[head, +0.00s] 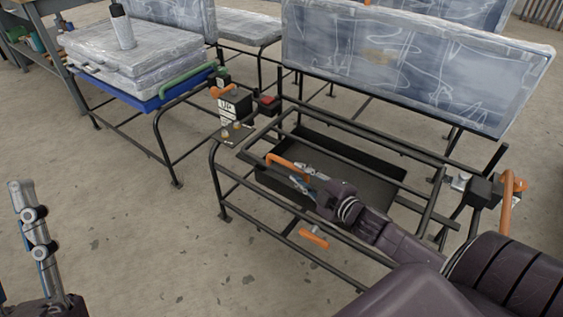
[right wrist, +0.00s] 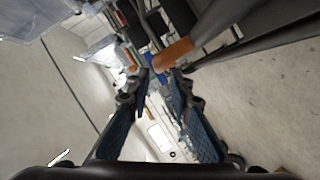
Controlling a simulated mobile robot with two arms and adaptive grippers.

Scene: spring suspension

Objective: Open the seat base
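The seat base is a black tube frame (head: 262,222) with a dark tray (head: 340,160) inside it, below a plastic-wrapped backrest (head: 400,65). An orange handle (head: 288,161) lies along the frame's left inner part. My right gripper (head: 294,175) reaches over the frame from the right, with its fingers spread and its tips close to this handle. In the right wrist view an orange handle (right wrist: 172,54) shows just past the fingertips; I cannot tell whether they touch it. My left gripper (head: 20,195) is raised at the far left, side-on, away from the frame.
Another orange handle (head: 313,238) is low on the front of the frame, and one (head: 507,200) stands at its right end. A second seat with wrapped cushions (head: 135,50) and a blue base (head: 160,96) stands at the left. The concrete floor in front is clear.

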